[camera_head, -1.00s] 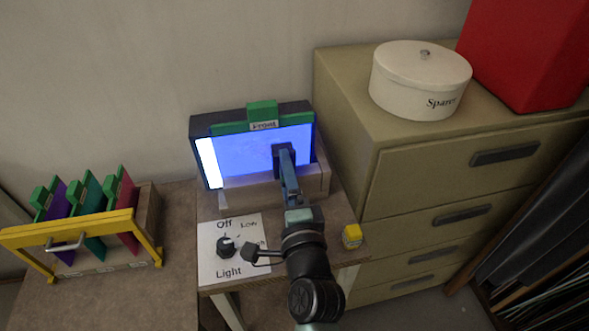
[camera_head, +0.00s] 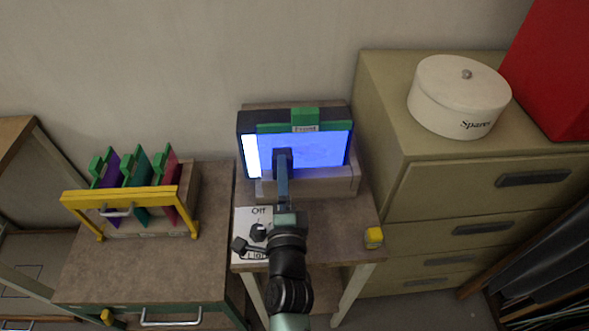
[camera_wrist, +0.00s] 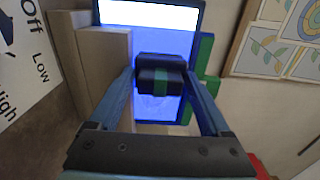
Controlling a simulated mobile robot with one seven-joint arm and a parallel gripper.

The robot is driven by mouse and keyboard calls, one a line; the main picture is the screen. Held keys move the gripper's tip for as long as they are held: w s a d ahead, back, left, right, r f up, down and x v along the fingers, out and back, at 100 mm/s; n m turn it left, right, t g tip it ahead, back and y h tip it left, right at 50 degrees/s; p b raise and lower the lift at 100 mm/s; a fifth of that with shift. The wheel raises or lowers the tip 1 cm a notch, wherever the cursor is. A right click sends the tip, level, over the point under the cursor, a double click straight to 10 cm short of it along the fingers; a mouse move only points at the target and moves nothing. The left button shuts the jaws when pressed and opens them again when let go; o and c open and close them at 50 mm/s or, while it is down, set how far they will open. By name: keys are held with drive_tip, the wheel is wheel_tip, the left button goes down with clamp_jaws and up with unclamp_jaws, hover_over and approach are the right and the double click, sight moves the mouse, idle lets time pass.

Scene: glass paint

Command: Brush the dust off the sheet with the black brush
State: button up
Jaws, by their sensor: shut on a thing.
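The sheet (camera_head: 325,150) glows blue in a dark frame with a green edge and tab (camera_head: 305,118), standing upright on the small table. A bright white strip (camera_head: 251,155) shows at its left side. The black brush (camera_head: 281,153) is at the left part of the sheet. In the wrist view the brush (camera_wrist: 161,63) has a dark body with a green band, in front of the lit sheet (camera_wrist: 150,108). My gripper (camera_wrist: 160,85) is shut on the brush, one blue finger on each side. The bristles are hidden, and I cannot tell whether they touch the sheet. Faint marks show on the sheet.
A light-coloured ledge (camera_head: 330,184) runs below the sheet. A Light dial (camera_head: 258,231) is at the table's front left and a yellow block (camera_head: 374,237) at front right. A yellow-barred rack (camera_head: 80,199) with coloured panels stands left. A drawer cabinet (camera_head: 480,215) rises close on the right.

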drive_tip(key=shift+a+r, duration=0.15)
drive_tip(key=shift+a, duration=0.6)
drive_tip(key=shift+r+p, duration=0.5)
drive_tip(key=shift+p, duration=0.2)
drive_tip(key=shift+d+f+b, duration=0.25)
drive_tip(key=shift+d+b, duration=0.25)
drive_tip(key=shift+b, duration=0.2)
drive_tip(key=shift+d+f+b, duration=0.1)
drive_tip(key=shift+d+b, duration=0.95)
drive_tip(key=shift+b, duration=0.15)
drive_tip(key=d+b, duration=0.3)
drive_tip(key=shift+w+d+b, duration=0.1)
drive_tip(key=shift+d+b, duration=0.15)
drive_tip(key=shift+b, duration=0.05)
drive_tip(key=shift+w+d+r+b, duration=0.2)
drive_tip(key=shift+d+b, duration=0.75)
drive_tip(key=shift+d, duration=0.4)
drive_tip(key=shift+w+d+r+b, duration=0.1)
drive_tip(key=shift+w+d+b, duration=0.05)
drive_tip(key=shift+d+b, duration=0.95)
